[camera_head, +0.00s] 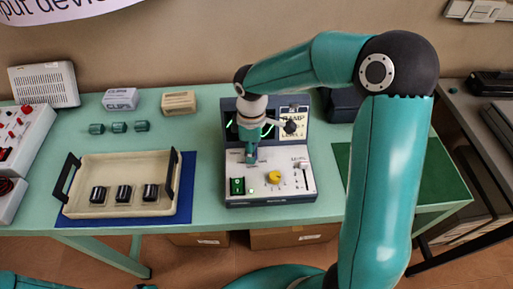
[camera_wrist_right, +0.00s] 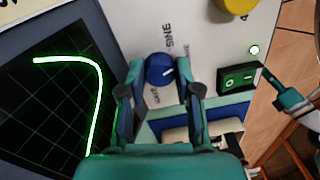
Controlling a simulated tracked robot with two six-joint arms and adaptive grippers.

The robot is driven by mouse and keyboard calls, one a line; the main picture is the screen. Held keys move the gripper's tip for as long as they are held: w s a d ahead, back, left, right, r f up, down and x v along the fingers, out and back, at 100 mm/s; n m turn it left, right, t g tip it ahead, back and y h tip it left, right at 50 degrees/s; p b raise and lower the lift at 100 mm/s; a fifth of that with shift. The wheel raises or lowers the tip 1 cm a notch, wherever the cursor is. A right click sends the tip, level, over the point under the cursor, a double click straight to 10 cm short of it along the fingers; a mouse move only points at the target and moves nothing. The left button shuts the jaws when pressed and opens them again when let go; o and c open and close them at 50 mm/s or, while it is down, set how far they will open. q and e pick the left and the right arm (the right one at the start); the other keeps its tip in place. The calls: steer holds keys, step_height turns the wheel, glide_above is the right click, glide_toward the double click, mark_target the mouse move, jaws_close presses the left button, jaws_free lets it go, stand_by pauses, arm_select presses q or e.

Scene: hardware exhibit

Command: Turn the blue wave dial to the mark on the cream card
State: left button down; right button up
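The blue wave dial (camera_wrist_right: 160,68) sits on the pale panel of the instrument, with a white pointer line and printed words around it, SINE among them. In the head view my right gripper hides it. My right gripper (camera_wrist_right: 160,90) is open, one finger on each side of the dial, with a small gap seeming to show on both sides. In the head view the gripper (camera_head: 251,157) points down at the panel's left part. The cream card (camera_head: 296,118) stands on the instrument's upright back, reading RAMP, partly covered by my wrist.
The instrument (camera_head: 270,199) also carries a yellow knob (camera_head: 274,177), a green switch (camera_head: 237,186), a slider (camera_head: 302,165) and a screen with a green trace (camera_wrist_right: 97,95). A cream tray (camera_head: 124,211) with black knobs stands left on a blue mat. Bare green table lies between.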

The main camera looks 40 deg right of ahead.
steer(key=shift+o, duration=0.4)
steer(key=shift+a, duration=0.2)
steer(key=shift+d, duration=0.1)
step_height(320, 180, up, 12)
steer(key=shift+w+d, duration=0.2)
steer(key=shift+w, duration=0.1)
